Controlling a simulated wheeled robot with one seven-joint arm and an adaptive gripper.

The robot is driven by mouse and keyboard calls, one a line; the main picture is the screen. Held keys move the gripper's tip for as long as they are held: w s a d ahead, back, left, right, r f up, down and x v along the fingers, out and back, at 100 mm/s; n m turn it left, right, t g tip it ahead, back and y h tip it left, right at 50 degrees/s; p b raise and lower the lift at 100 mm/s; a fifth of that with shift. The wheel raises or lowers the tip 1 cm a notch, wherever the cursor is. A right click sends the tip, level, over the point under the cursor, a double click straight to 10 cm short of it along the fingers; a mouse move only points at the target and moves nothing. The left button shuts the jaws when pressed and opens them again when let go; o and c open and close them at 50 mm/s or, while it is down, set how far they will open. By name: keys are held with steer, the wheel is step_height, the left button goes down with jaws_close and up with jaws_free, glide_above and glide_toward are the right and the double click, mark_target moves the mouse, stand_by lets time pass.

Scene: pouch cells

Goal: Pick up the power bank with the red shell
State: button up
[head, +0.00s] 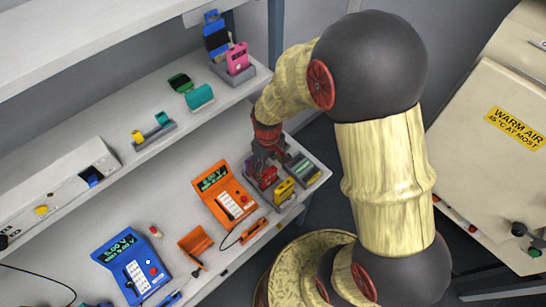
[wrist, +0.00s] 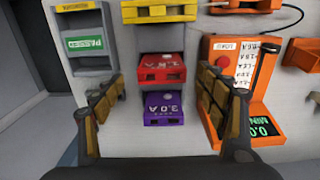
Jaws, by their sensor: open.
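The red-shelled power bank (wrist: 160,66) lies in the middle of the wrist view, between a purple one (wrist: 163,108) and a yellow one (wrist: 158,10). In the head view the red one (head: 268,176) shows partly below my gripper (head: 267,152), on the lower shelf. In the wrist view my gripper (wrist: 161,84) is open and empty. Its fingers stand to the left and right of the red and purple power banks, apart from both. The exact height of the fingers above the shelf is hard to tell.
A grey holder with a green label (wrist: 85,43) is left of the row in the wrist view. An orange tester (wrist: 245,90) stands close on the right, behind the right finger. In the head view a blue tester (head: 132,266) sits farther along the shelf. The upper shelf holds more cells.

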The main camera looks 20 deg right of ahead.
mark_target(268, 178)
step_height(268, 178, down, 8)
steer(key=shift+a+r+b, duration=0.1)
steer(key=shift+r+b, duration=0.05)
steer(key=shift+b, duration=0.75)
steer(key=c, duration=0.3)
steer(key=c, duration=1)
steer(key=shift+o, duration=0.2)
steer(key=shift+r, duration=0.1)
